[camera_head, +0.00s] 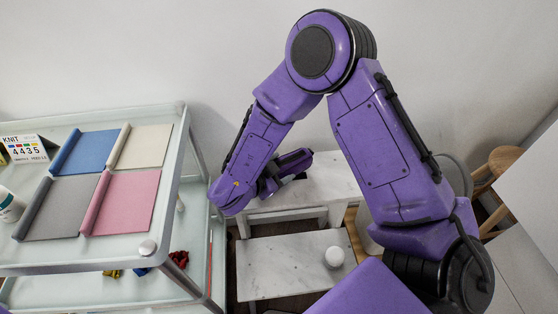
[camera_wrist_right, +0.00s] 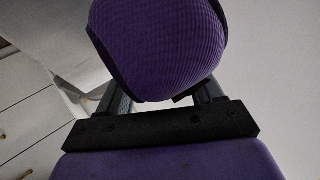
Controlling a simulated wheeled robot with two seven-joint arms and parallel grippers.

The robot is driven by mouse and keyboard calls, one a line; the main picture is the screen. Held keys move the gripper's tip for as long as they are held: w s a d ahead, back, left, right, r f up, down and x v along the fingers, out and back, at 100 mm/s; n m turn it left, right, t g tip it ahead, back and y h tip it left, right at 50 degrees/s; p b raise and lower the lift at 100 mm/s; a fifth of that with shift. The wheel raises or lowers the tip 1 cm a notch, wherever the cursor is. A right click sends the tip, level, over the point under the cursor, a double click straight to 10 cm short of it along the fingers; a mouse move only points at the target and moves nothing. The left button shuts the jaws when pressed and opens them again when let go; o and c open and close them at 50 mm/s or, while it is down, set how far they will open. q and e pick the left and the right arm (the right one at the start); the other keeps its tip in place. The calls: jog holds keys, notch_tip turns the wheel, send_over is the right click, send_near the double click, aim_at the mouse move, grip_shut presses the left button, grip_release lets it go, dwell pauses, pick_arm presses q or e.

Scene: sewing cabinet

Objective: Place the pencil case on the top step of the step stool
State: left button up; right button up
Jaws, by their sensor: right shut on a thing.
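The pencil case, a purple ribbed pouch with black trim (camera_wrist_right: 158,45), fills the upper middle of the right wrist view between my fingers. In the head view, a small purple shape (camera_head: 294,159) by the hand appears to be the same case. My right gripper (camera_head: 286,176) is shut on it, over the left part of the stool's top step. The step stool has a white marbled top step (camera_head: 335,182) and a lower step (camera_head: 275,272) in front. I cannot tell whether the case touches the top step. My left gripper is out of view.
A small white round object (camera_head: 334,257) sits on the lower step. A white cart (camera_head: 120,258) at left holds blue, cream, grey and pink fabric pieces and a KNIT box (camera_head: 25,149). A wooden stool (camera_head: 503,160) stands at right. The top step's right part looks clear.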

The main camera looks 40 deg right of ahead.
jog(key=shift+w+f, duration=0.1)
jog(key=shift+f, duration=0.6)
jog(key=shift+r, duration=0.1)
jog(key=shift+c, duration=0.7)
jog(key=o, duration=1.6)
jog(key=shift+c, duration=0.2)
jog(key=shift+a+r, duration=0.15)
jog(key=shift+r, duration=0.05)
jog(key=p+v, duration=0.5)
jog(key=v, duration=0.1)
jog(key=shift+r, duration=0.2)
jog(key=shift+s+a, duration=0.3)
jog(key=shift+a, duration=0.2)
